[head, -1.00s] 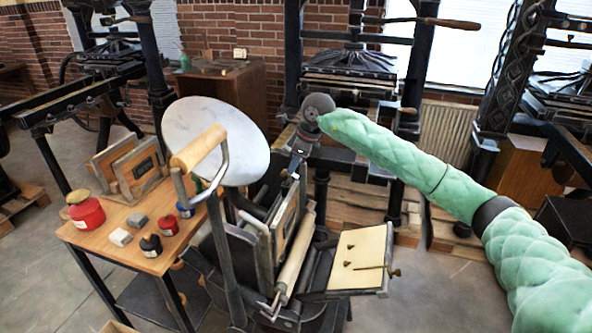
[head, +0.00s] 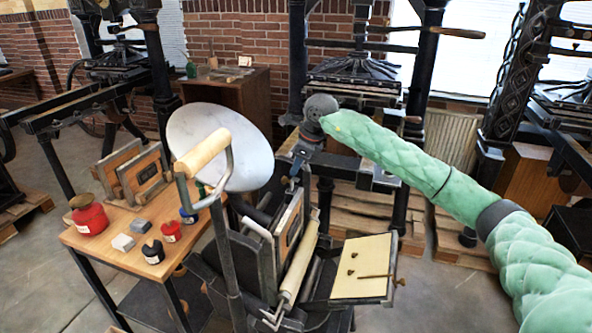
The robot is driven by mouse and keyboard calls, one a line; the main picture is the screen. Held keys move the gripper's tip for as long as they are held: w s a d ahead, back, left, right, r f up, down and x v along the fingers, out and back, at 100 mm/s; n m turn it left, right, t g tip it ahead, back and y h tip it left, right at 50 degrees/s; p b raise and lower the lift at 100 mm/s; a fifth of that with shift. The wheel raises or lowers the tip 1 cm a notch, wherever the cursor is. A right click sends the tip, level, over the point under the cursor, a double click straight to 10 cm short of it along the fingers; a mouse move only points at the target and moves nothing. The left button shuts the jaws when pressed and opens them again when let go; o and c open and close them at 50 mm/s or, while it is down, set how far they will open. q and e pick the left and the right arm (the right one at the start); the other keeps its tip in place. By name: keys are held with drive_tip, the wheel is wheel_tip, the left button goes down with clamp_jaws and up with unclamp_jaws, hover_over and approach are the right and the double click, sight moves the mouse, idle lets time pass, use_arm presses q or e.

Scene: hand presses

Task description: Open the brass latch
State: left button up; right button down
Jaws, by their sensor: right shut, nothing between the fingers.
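The hand press with the round pale ink disc (head: 219,146) stands in the middle. My right gripper (head: 293,183) points down above its type frame (head: 289,236), beside the disc's right edge. Its fingers are shut and empty, small and dark against the press. I cannot tell whether they touch the press. A thin rod with a brass-coloured knob (head: 399,282) lies across the cream-faced board (head: 362,264) at the press's right. I cannot tell whether this is the brass latch; no other part shows clearly as one. My left gripper is out of view.
A wooden side table (head: 113,232) at left holds a red pot (head: 88,217), small jars, grey blocks and framed type. A wooden-handled lever (head: 203,152) rises before the disc. Larger presses and a cabinet (head: 232,103) stand behind. Floor at lower right is open.

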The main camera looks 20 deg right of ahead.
idle(0.3)
